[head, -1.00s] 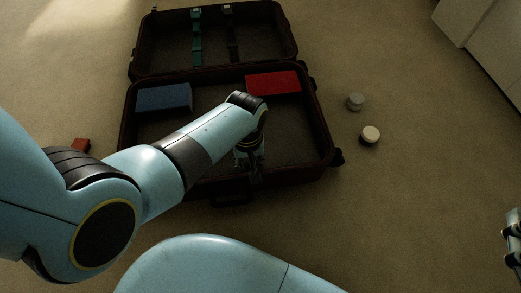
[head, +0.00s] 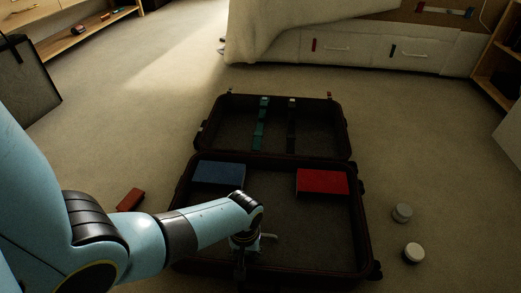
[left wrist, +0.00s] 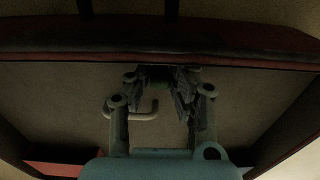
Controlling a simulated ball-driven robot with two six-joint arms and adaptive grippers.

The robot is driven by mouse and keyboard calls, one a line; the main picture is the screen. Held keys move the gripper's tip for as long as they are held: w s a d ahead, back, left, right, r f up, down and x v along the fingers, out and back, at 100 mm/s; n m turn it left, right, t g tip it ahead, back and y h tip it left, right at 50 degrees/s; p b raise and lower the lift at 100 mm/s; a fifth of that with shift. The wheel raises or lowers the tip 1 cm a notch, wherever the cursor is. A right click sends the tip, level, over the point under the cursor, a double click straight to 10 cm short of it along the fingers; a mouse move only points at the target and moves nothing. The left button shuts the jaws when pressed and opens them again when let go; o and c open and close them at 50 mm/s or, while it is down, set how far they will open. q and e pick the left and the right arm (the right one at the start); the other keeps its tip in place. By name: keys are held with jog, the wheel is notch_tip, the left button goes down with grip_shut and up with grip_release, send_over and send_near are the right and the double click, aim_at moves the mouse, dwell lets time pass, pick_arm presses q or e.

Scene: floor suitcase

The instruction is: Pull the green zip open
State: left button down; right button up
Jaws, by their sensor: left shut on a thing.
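The suitcase (head: 366,215) lies open on the floor, its lid folded back. My left gripper (head: 240,272) points down at its front part, inside or over the front wall; I cannot tell which. In the left wrist view the gripper (left wrist: 158,80) is shut on a small dark greenish thing (left wrist: 157,75) near the suitcase's dark rim (left wrist: 230,50). This looks like the green zip's pull, but it is dark and mostly hidden by the fingers. A pale bent piece (left wrist: 148,113) shows beside the fingers. My right gripper is out of view.
A blue block (head: 219,172) and a red block (head: 322,181) lie in the suitcase. Green (head: 259,130) and black (head: 291,130) straps cross the lid. Two round jars (head: 402,212) (head: 413,253) stand right. A brick-red block (head: 130,199) lies left. Drawers (head: 352,48) stand behind.

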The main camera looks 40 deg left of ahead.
aim_at(220, 256)
pick_arm(q)
jog(key=s+a, duration=0.1)
jog(key=a, duration=0.1)
jog(key=s+a+p, duration=0.1)
jog(key=s+a, duration=0.1)
jog(key=a, duration=0.1)
jog(key=shift+s+a+p, duration=0.3)
jog(key=shift+s, duration=0.1)
jog(key=shift+s+a, duration=0.3)
jog(key=shift+a, duration=0.05)
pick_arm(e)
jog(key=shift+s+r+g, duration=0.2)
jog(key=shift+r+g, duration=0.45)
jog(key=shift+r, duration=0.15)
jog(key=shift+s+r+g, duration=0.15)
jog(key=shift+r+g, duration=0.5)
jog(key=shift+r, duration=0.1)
pick_arm(q)
jog(key=c, duration=1.2)
grip_release()
jog(key=shift+a, duration=0.1)
jog(key=shift+r, duration=0.55)
notch_tip(220, 256, up, 11)
